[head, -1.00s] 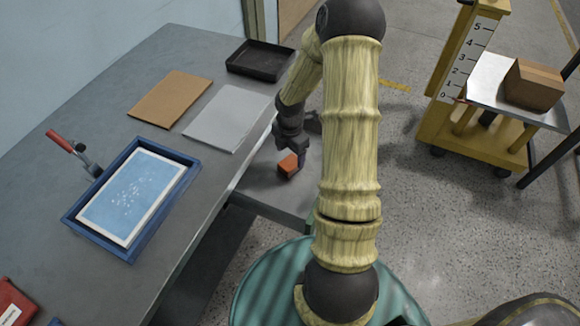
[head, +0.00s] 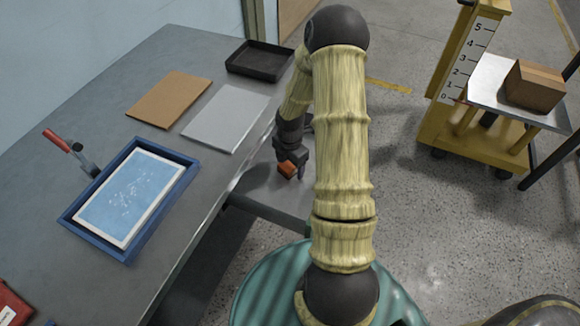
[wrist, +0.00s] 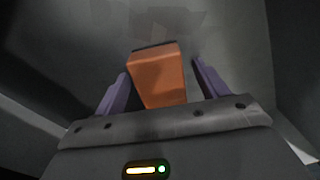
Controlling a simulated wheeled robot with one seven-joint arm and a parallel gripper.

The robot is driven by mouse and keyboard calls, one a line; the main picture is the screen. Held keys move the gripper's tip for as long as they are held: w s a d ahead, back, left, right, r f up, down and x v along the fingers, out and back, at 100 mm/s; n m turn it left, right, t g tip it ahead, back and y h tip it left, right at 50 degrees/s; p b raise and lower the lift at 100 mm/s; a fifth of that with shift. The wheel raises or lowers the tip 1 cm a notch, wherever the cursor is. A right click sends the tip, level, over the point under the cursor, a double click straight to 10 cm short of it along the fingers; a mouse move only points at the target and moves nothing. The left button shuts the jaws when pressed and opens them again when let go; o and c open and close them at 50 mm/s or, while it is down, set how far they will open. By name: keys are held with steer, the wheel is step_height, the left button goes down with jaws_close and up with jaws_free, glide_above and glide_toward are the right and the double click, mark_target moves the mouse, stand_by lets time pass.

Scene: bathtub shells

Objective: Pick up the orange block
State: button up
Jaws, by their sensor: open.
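The orange block (head: 287,168) rests on a low grey shelf (head: 268,197) beside the workbench. In the wrist view the orange block (wrist: 158,76) lies between the two purple fingers of my gripper (wrist: 160,82). My gripper is open, with a dark gap showing on either side of the block. In the head view my gripper (head: 290,172) is down at the block and partly covers it. Whether a finger touches the block cannot be told.
The grey workbench (head: 100,110) rises to the left of the shelf, its edge close to my arm. On it are a blue-framed tray (head: 78,232), a brown sheet (head: 170,98), a grey sheet (head: 227,117) and a black tray (head: 260,60). A yellow cart (head: 437,125) stands right.

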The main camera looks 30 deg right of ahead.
steer(key=c, duration=1.2)
step_height(320, 180, up, 10)
steer(key=shift+r+p, duration=0.1)
steer(key=shift+p, duration=1.05)
